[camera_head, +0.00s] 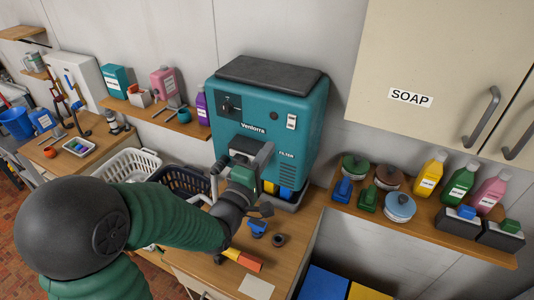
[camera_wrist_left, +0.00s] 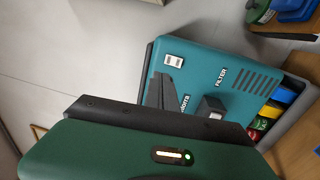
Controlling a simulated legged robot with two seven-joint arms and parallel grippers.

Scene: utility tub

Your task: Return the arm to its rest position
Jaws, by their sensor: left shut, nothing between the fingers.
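My left arm (camera_head: 165,215) reaches in from the left across the wooden counter. My left gripper (camera_head: 265,153) is at its end, in front of the teal Ventorra machine (camera_head: 302,128), hiding part of its lower front. Its dark fingers are closed and hold nothing. I cannot tell whether they touch the machine. In the left wrist view, the dark fingers (camera_wrist_left: 163,92) show against the teal front (camera_wrist_left: 203,75), near a grey protruding part (camera_wrist_left: 211,106). My right gripper is out of view.
Baskets, one white (camera_head: 130,164) and one dark (camera_head: 185,178), stand left of the machine. A blue item (camera_head: 258,226), a dark ring (camera_head: 278,240) and an orange-yellow tool (camera_head: 245,260) lie on the counter (camera_head: 308,213). A shelf (camera_head: 450,238) with bottles is at right.

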